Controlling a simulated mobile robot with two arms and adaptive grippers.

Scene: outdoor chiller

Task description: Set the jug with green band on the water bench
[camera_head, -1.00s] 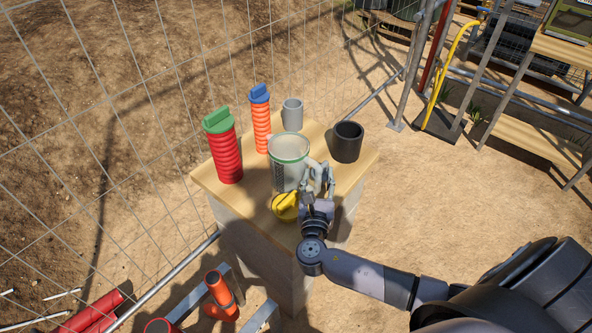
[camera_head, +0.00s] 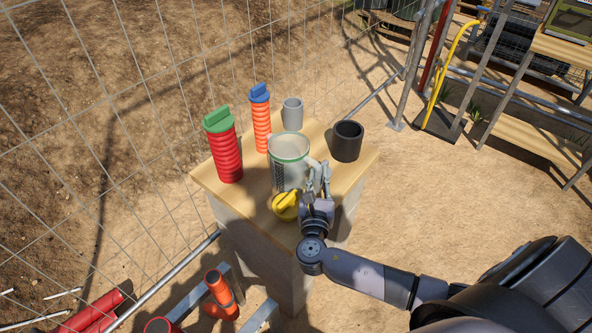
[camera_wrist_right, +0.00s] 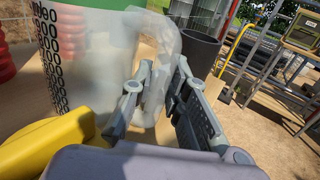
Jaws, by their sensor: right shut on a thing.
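The jug with green band (camera_head: 289,165) is clear, with dark volume marks, and stands upright at the middle of the wooden-topped bench (camera_head: 258,193). Its lower front is partly behind a yellow item, so I cannot tell whether its base touches the top. My right gripper (camera_head: 318,181) is at the jug's handle on the near right side and is shut on it. In the right wrist view the handle (camera_wrist_right: 165,75) is between the two fingers (camera_wrist_right: 155,105), and the jug's marked wall fills the upper left. My left gripper is not in view.
On the bench are a yellow item (camera_head: 285,208) close in front of the jug, a black cup (camera_head: 347,143), a grey cup (camera_head: 292,113), a red ribbed bottle (camera_head: 226,155) and an orange ribbed bottle (camera_head: 261,125). A wire fence stands behind. Shelving (camera_head: 540,140) is at right.

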